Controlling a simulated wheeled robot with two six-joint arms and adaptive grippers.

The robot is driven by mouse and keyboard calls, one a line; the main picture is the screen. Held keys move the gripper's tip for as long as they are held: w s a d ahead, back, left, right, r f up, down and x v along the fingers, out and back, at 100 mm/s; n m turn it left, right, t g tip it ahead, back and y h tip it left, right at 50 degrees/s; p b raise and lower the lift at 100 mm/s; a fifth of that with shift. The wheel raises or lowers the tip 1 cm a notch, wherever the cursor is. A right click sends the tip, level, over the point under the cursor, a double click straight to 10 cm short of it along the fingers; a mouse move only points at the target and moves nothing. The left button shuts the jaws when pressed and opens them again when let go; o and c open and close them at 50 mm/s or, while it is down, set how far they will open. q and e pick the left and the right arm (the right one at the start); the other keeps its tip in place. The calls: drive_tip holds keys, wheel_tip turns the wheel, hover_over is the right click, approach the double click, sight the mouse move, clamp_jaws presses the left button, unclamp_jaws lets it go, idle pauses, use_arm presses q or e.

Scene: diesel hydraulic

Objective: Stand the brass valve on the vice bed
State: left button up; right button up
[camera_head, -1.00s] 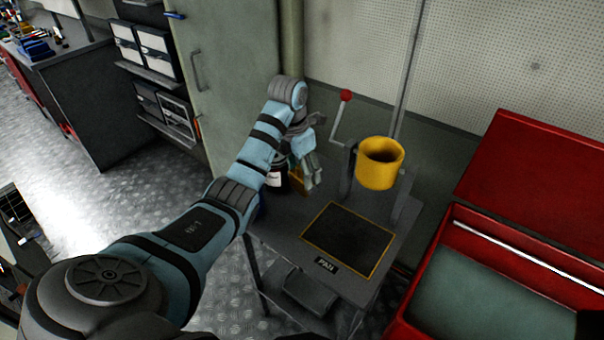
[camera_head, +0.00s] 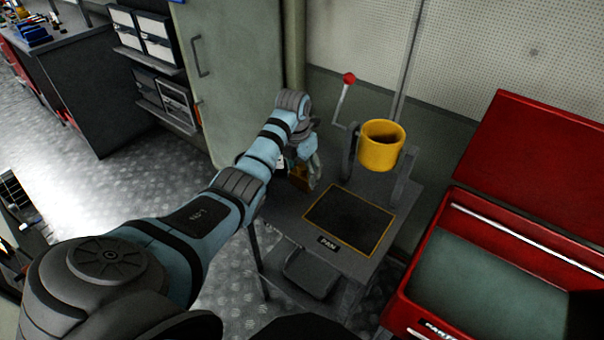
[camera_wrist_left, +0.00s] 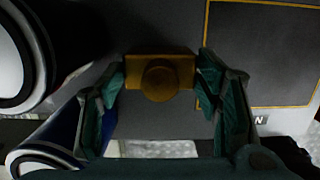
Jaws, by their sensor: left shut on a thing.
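The brass valve (camera_wrist_left: 160,78) is between the fingers of my left gripper (camera_head: 309,174) in the left wrist view, a yellow-brown block with a round knob facing the camera. My left gripper is shut on it, with a finger at each side. In the head view a small part of the brass valve (camera_head: 299,180) shows beside the fingers, over the left part of the grey cart top. Whether it touches the top I cannot tell. I cannot make out the vice bed in these views. My right gripper is not in view.
A yellow pot (camera_head: 380,152) on a stand with a red-knobbed crank (camera_head: 348,80) is behind the yellow-bordered pad marked PAN (camera_head: 348,222). That pad is clear. Large dark and blue round containers (camera_wrist_left: 40,50) stand close left of the gripper. An open red box (camera_head: 455,215) is at right.

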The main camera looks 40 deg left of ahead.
use_arm(q)
drive_tip(key=shift+f, duration=0.6)
drive_tip(key=shift+w+f, duration=0.25)
drive_tip(key=shift+w, duration=0.05)
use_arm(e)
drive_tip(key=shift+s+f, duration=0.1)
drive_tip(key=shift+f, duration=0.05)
use_arm(q)
drive_tip(key=o, duration=1.4)
drive_tip(key=shift+c, duration=0.2)
drive_tip(key=o, duration=0.4)
drive_tip(key=shift+s+r, duration=0.1)
drive_tip(key=shift+s, duration=0.1)
drive_tip(key=shift+c, duration=0.2)
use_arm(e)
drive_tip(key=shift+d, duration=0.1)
